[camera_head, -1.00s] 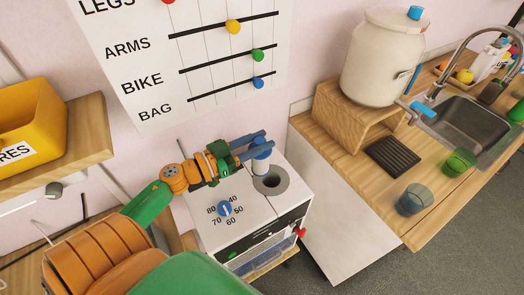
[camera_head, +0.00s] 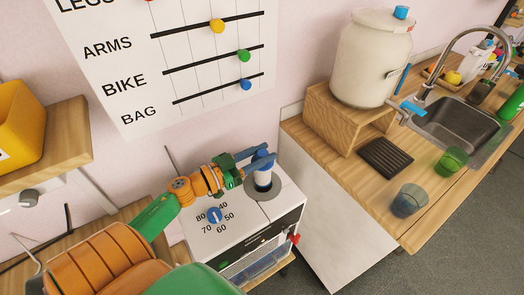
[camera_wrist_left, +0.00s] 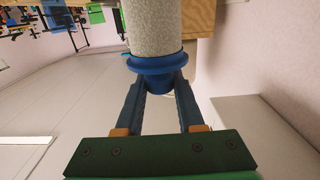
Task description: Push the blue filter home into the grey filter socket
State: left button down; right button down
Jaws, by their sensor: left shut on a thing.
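The blue filter has a pale speckled body with a blue collar and cap. It stands roughly upright at the grey filter socket in the head view (camera_head: 263,179). It also shows in the left wrist view (camera_wrist_left: 153,28). The grey filter socket (camera_head: 251,194) is a ring in the machine's white top. The filter body covers the hole, and much of that body shows above the ring. I cannot tell whether its lower end is inside. My left gripper (camera_head: 262,160) is shut on the blue cap; its fingers flank the cap in the wrist view (camera_wrist_left: 158,88). My right gripper is out of view.
The white machine has a blue dial (camera_head: 214,215) with numbers and a red knob (camera_head: 294,238) at its front. A wall chart (camera_head: 150,60) hangs behind. A wooden counter (camera_head: 365,205) with a jar and glasses stands to the right. A yellow bin (camera_head: 20,125) sits at the left.

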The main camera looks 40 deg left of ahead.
pick_arm(q)
jog(key=shift+f, duration=0.45)
dwell(0.3)
jog(key=shift+r, duration=0.1)
dwell(0.6)
jog(key=shift+p, duration=0.35)
